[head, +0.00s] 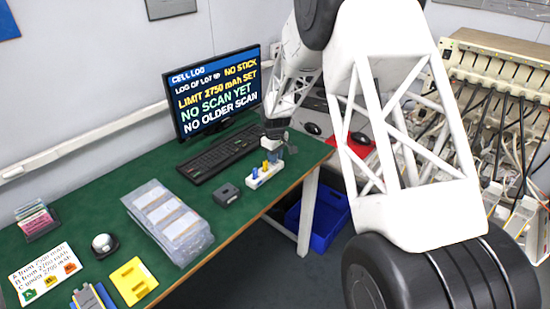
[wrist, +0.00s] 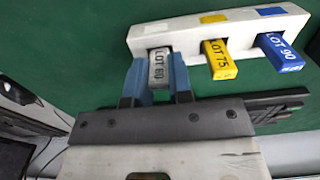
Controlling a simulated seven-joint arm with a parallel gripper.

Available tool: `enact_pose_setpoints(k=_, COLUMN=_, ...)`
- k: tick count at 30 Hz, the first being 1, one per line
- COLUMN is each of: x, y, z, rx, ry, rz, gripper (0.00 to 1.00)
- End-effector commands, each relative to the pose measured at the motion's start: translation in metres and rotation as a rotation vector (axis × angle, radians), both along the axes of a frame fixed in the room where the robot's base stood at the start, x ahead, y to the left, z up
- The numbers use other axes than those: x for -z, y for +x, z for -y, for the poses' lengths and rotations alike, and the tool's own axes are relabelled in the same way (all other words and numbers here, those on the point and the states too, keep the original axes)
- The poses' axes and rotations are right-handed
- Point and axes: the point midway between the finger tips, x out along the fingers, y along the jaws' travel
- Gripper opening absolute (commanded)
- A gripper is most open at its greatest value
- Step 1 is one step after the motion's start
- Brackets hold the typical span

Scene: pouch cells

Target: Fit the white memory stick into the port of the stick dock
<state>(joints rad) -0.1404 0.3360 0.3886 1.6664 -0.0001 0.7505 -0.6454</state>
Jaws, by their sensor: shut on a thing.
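The white memory stick (wrist: 159,65), marked LOT 60, stands in the end slot of the white stick rack (wrist: 188,35) in the wrist view. My gripper (wrist: 158,82) is shut on it, with a blue finger on each side. In the head view my gripper (head: 272,140) is at the rack (head: 251,184), and the white stick cannot be made out there. A small dark grey box (head: 227,194), which looks like the stick dock, sits on the green table left of the rack. Its port is too small to make out.
A yellow stick (wrist: 218,60) and a blue stick (wrist: 280,55) stand in the rack beside the white one. A keyboard (head: 222,153) and a monitor (head: 215,92) reading NO STICK are behind. Bagged pouch cells (head: 168,222) lie left of the grey box.

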Motion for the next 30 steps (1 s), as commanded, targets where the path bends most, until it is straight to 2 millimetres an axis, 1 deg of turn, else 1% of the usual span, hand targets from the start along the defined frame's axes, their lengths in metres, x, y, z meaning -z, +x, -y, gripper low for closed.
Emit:
enact_pose_setpoints(k=5, x=-0.015, y=0.000, z=0.000, rx=0.000, ry=0.000, rz=0.001, gripper=0.00)
enact_pose_setpoints(k=9, x=-0.034, y=0.000, z=0.000, rx=0.000, ry=0.000, rz=0.001, gripper=0.00)
enact_pose_setpoints(k=17, x=-0.034, y=-0.035, z=0.005, rx=0.000, ry=-0.001, rz=-0.001, gripper=0.00)
enact_pose_setpoints(k=30, x=-0.041, y=-0.105, z=0.015, rx=0.000, ry=0.000, rz=0.000, gripper=0.00)
